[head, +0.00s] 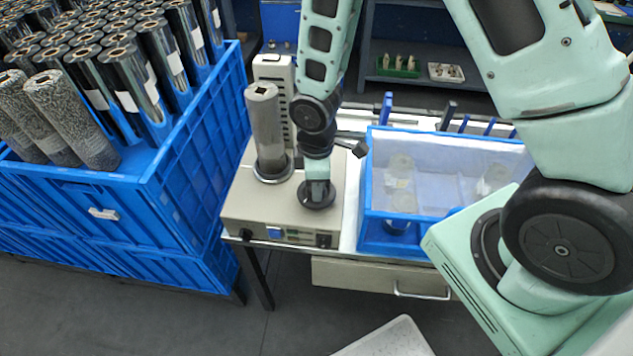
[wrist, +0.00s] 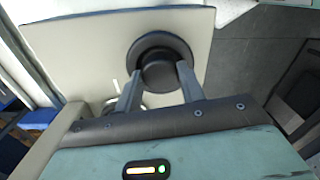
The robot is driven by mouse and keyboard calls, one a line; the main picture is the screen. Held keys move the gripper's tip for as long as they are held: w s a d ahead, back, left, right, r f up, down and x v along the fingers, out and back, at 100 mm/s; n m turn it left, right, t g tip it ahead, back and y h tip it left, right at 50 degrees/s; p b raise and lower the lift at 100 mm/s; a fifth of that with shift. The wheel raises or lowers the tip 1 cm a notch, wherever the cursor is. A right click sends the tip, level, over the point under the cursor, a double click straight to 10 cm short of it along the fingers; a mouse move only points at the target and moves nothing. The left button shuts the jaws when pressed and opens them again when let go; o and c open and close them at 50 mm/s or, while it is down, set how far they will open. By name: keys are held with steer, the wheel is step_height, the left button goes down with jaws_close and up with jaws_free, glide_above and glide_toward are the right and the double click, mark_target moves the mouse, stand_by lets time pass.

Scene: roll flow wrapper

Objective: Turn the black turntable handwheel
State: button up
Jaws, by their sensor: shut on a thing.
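The black turntable handwheel (head: 317,196) sits on the right part of the beige wrapper machine's top (head: 240,208). In the wrist view the handwheel (wrist: 160,58) shows as a round black disc with a raised centre hub. My gripper (head: 318,182) points down onto it. In the wrist view my gripper's two fingers (wrist: 159,80) stand on either side of the hub and are shut on it. A grey roll (head: 264,125) stands upright on the round turntable (head: 272,168) to the left of the handwheel.
A blue crate (head: 205,135) full of wrapped rolls stands at the left. A blue bin (head: 366,215) with clear sides and jar-like items is close to the right of the machine. A pale column (head: 275,68) rises behind the roll. Floor shows in front.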

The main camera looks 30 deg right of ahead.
steer(key=shift+m, duration=1.3)
steer(key=o, duration=1)
step_height(320, 180, up, 17)
steer(key=shift+r, duration=0.2)
